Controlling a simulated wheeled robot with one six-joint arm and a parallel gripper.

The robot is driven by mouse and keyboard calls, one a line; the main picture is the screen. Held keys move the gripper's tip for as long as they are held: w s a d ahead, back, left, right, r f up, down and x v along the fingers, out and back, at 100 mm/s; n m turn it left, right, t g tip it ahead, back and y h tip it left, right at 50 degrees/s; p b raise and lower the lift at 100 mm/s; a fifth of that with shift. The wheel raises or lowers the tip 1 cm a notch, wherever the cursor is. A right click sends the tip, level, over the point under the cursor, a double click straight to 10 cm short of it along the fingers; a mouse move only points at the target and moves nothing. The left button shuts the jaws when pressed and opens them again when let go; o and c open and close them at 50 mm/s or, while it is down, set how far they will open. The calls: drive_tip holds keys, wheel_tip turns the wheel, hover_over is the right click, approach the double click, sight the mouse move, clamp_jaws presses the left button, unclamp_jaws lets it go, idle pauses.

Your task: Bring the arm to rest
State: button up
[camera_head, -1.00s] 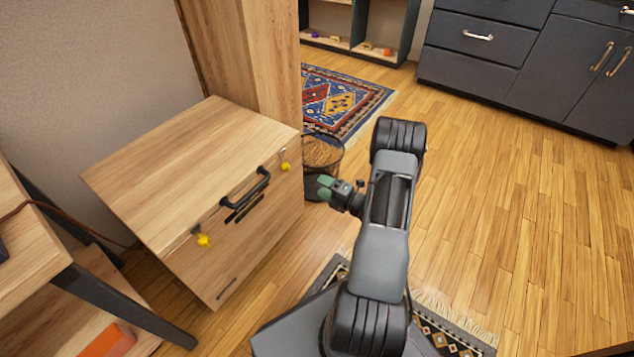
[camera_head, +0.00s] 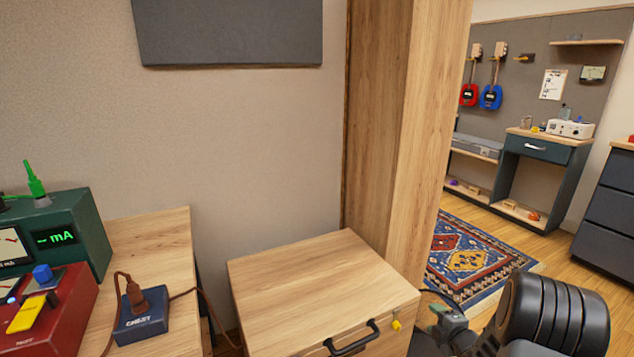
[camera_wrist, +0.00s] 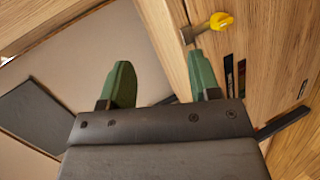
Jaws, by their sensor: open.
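My gripper (camera_wrist: 160,88) shows in the wrist view with its two green fingers apart and nothing between them. Beyond the fingers is the wooden front of a cabinet with a yellow-headed key (camera_wrist: 221,22). In the head view my arm (camera_head: 552,312) is folded low at the bottom right. A green part of my gripper (camera_head: 452,322) shows just left of it, beside the cabinet, but its fingertips are not clear there.
The wooden cabinet (camera_head: 310,283) with a black handle (camera_head: 352,340) stands left of my arm. A tall wooden panel (camera_head: 405,130) rises behind it. A bench (camera_head: 155,240) with meters is at far left. A patterned rug (camera_head: 475,262) lies beyond.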

drive_tip(key=s+a+r+m+g+h+p, duration=0.2)
drive_tip(key=r+m+p, duration=0.15)
drive_tip(key=r, duration=0.55)
drive_tip(key=s+a+r+m+g+h+p, duration=0.1)
drive_tip(key=a+r+m+p, duration=0.3)
drive_tip(key=r, duration=0.6)
drive_tip(key=s+r+m+g+h+p, duration=0.25)
drive_tip(key=r+p, duration=0.35)
drive_tip(key=r, duration=0.3)
drive_tip(key=s+a+r+m+g+y+p, duration=0.1)
drive_tip(key=s+a+r+m+g+p, duration=0.1)
drive_tip(key=s+a+r+m+p, duration=0.2)
drive_tip(key=s+a+r+m+g+y+p, duration=0.2)
drive_tip(key=s+a+r+m+p, duration=0.2)
drive_tip(key=s+r, duration=0.7)
drive_tip(key=s+a+p, duration=0.2)
drive_tip(key=a, duration=0.2)
drive_tip(key=shift+a+m+p, duration=0.2)
drive_tip(key=shift+m+p, duration=0.1)
drive_tip(key=shift+w+g, duration=0.1)
drive_tip(key=shift+g, duration=0.15)
drive_tip(key=shift+c, duration=0.5)
